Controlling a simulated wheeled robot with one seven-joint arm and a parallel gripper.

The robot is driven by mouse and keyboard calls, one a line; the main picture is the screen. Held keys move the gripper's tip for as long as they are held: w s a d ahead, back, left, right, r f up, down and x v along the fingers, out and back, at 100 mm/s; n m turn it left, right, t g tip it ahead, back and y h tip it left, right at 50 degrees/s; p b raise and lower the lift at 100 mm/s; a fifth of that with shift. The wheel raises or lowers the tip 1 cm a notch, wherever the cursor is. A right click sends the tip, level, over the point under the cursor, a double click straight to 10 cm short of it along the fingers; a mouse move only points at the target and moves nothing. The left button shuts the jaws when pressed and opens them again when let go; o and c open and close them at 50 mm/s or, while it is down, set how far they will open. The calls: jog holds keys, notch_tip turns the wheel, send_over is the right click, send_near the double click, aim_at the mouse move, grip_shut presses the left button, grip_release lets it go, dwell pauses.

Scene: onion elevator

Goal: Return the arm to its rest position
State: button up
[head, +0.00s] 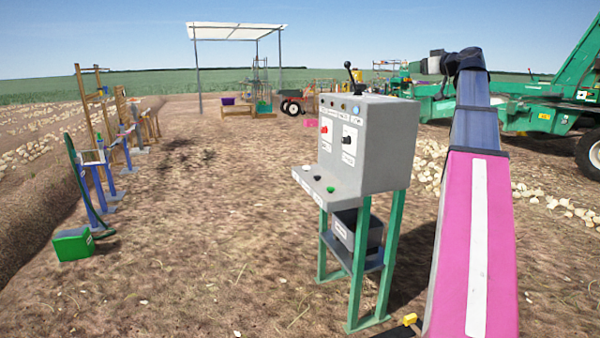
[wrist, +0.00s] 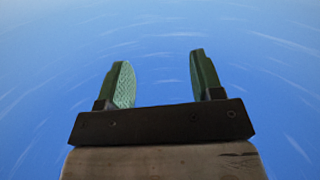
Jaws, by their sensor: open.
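My gripper (wrist: 161,82) shows in the wrist view with its two green-padded fingers apart and nothing between them. Only blue sky with thin white streaks lies behind the fingers. In the head view my arm, with a pink section and a blue section above it, rises along the right side. My gripper's fingers cannot be made out in the head view.
A grey control box (head: 368,140) on green legs stands just left of my arm, with a black lever on top. A green machine (head: 540,115) stands behind on the right. A green box (head: 73,244) lies at left. Open soil (head: 200,250) lies between.

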jog(key=a+f+m+g+h, duration=0.15)
jog(key=a+f, duration=0.25)
jog(key=f, duration=1)
jog(key=a+f+m+g+h, duration=0.1)
jog(key=a+f+m+g, duration=0.2)
jog(key=f, duration=1)
jog(key=a+f+g+h, duration=0.15)
jog(key=a+f, duration=0.45)
jog(key=f, duration=0.8)
jog(key=s+a+f+m+g+h, duration=0.1)
jog(key=s+a+f+g, duration=0.2)
jog(key=s+f, duration=0.5)
jog(key=s+a+f+m+g+h, duration=0.1)
jog(key=s+a+f+g+h, duration=0.1)
jog(key=s+f, duration=0.6)
jog(key=s+a+f+m+g+h, duration=0.1)
jog(key=s+a+f+g, duration=0.2)
jog(key=s+f, duration=0.5)
notch_tip(320, 180, down, 9)
jog(key=shift+s+a+r+g+h, duration=0.2)
jog(key=shift+a+g+h, duration=0.1)
jog(key=shift+a+h, duration=0.1)
